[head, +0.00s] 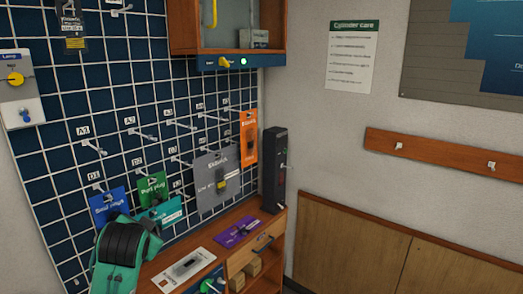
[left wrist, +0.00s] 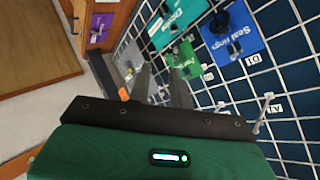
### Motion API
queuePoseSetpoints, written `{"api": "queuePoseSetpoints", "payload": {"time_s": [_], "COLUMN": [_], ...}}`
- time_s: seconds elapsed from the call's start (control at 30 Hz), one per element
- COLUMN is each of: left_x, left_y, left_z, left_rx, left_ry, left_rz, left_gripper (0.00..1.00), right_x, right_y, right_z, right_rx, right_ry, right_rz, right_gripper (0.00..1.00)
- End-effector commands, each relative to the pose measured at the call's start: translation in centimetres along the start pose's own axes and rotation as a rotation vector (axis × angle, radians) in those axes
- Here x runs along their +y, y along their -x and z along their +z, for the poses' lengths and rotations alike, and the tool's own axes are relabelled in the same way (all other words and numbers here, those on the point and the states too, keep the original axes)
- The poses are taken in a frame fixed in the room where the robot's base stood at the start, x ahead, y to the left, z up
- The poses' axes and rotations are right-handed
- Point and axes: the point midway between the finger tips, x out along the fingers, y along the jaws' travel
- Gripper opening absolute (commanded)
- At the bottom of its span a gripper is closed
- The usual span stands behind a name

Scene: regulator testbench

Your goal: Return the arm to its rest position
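My left arm (head: 125,255) shows at the bottom left of the head view as a green and black link in front of the pegboard. Its fingers cannot be made out there. In the left wrist view my left gripper (left wrist: 160,78) has two dark grey fingers with a gap between them, and nothing shows held. The fingers point toward the pegboard cards and the shelf, and I cannot tell the distance to them. My right arm and gripper are in neither view.
A wire-grid pegboard (head: 60,130) with hooks carries blue, green, teal, grey (head: 217,180) and orange (head: 248,137) cards. A black upright box (head: 273,170) stands on the wooden bench (head: 215,245) near purple and white cards. A wall cabinet (head: 183,30) hangs above. The floor's right side looks clear.

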Motion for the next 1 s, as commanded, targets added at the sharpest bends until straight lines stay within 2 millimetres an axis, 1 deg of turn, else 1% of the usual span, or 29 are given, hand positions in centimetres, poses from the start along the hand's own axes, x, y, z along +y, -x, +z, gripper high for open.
{"api": "queuePoseSetpoints", "payload": {"time_s": [0.03,0.07,0.1,0.17,0.2,0.27,0.3,0.37,0.4,0.47,0.5,0.57,0.7,0.8,1.0], "left_x": [2.0,3.0,4.4,6.3,7.6,9.5,10.7,12.4,13.6,15.2,16.3,17.8,20.9,22.5,24.7], "left_y": [-0.3,-0.3,-0.4,-0.3,-0.1,0.3,0.6,1.2,1.8,2.6,3.3,4.4,7.5,9.7,13.2], "left_z": [2.2,3.4,4.9,7.3,8.8,11.2,12.7,14.9,16.4,18.7,20.1,22.2,26.9,29.6,33.2], "left_rx": [-0.025,-0.037,-0.055,-0.081,-0.099,-0.127,-0.145,-0.175,-0.196,-0.226,-0.248,-0.279,-0.357,-0.407,-0.485], "left_ry": [0.008,0.014,0.024,0.038,0.049,0.065,0.075,0.092,0.103,0.121,0.134,0.153,0.198,0.229,0.276], "left_rz": [0.031,0.048,0.071,0.103,0.124,0.156,0.177,0.207,0.226,0.256,0.275,0.303,0.364,0.399,0.447], "left_gripper": [0.21,0.21,0.21,0.21,0.21,0.21,0.21,0.21,0.21,0.21,0.21,0.21,0.21,0.21,0.21], "right_x": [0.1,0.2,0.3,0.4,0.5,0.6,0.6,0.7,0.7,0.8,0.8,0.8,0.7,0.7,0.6], "right_y": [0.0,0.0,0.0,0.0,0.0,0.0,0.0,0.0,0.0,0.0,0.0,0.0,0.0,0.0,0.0], "right_z": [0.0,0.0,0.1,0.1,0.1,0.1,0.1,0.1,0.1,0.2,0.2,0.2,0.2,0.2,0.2], "right_rx": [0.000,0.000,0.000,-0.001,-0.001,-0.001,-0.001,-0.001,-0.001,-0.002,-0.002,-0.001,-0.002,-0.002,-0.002], "right_ry": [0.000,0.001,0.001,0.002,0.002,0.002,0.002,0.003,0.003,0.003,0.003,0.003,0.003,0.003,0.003], "right_rz": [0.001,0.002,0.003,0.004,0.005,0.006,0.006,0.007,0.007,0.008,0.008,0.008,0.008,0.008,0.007], "right_gripper": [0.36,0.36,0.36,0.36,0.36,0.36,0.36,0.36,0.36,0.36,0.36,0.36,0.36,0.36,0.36]}}
